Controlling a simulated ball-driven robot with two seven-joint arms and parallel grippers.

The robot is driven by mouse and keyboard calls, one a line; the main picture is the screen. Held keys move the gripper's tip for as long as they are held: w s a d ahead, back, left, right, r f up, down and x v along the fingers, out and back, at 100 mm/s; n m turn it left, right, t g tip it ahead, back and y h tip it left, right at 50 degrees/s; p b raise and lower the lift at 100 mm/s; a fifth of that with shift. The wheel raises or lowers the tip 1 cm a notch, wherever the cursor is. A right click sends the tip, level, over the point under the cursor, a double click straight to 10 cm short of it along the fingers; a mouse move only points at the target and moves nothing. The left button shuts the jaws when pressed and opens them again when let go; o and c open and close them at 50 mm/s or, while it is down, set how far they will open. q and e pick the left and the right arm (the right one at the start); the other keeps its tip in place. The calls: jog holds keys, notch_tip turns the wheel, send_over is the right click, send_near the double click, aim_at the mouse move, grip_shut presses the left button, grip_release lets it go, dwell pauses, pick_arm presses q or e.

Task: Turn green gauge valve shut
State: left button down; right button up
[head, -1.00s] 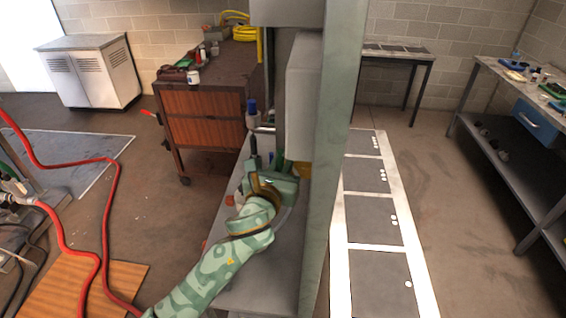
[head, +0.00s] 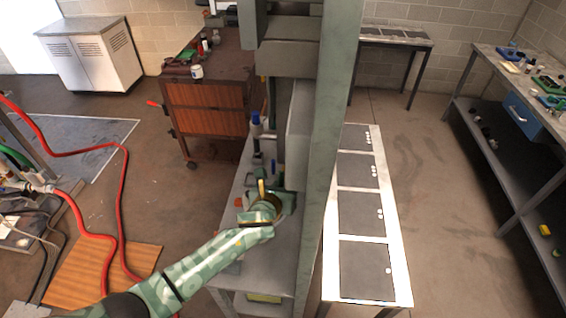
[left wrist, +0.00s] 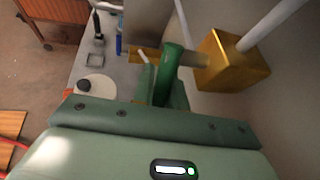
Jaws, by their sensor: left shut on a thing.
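In the left wrist view, a dark green cylindrical handle (left wrist: 172,72), which looks like the green gauge valve, stands upright just past my gripper body. A grey stem joins it to a golden block (left wrist: 232,60) on the right. My left gripper (left wrist: 160,92) is shut on this green handle; its fingertips are mostly hidden. In the head view my left gripper (head: 270,204) is low beside the tall grey-green column (head: 336,120), above the grey bench. The valve cannot be made out there. My right gripper is not in view.
The grey bench (head: 232,205) holds small items, including a blue-capped bottle (head: 256,123). A white round item (left wrist: 98,86) with a black knob lies left of the gripper. A brown cabinet (head: 207,105) stands behind. Red hoses (head: 118,200) cross the floor at left.

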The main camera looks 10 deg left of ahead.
pick_arm(q)
jog(key=shift+s+g+p, duration=0.45)
jog(key=shift+g+p, duration=0.75)
jog(key=shift+p, duration=0.05)
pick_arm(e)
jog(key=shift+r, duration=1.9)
pick_arm(q)
jog(key=c, duration=1.4)
grip_release()
jog(key=shift+r, duration=0.1)
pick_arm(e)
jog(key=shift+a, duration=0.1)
